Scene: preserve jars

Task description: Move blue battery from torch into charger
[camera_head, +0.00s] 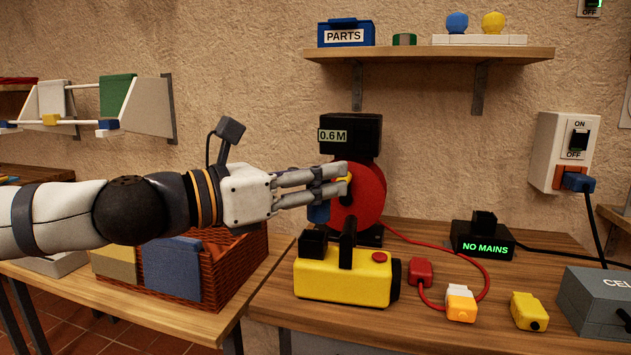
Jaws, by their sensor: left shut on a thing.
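The yellow torch (345,279) lies on the right-hand workbench, with a black handle on top. My left gripper (344,179) is above it, in front of the red reel (371,194), shut on a small yellow piece at its fingertips. That piece is largely covered by the fingers, so I cannot tell whether it belongs to the reel. A blue piece (318,213) shows just below the fingers; I cannot tell whether it is the blue battery. A black box (482,241) reads "NO MAINS". A yellow battery-like block (528,311) lies on the bench. My right gripper is not in view.
A red connector (420,271), a white-and-yellow plug (460,303) and a looping red cord lie right of the torch. A grey box (594,302) stands at the right edge. A wicker basket (228,270) is on the left bench. A shelf (430,54) hangs above.

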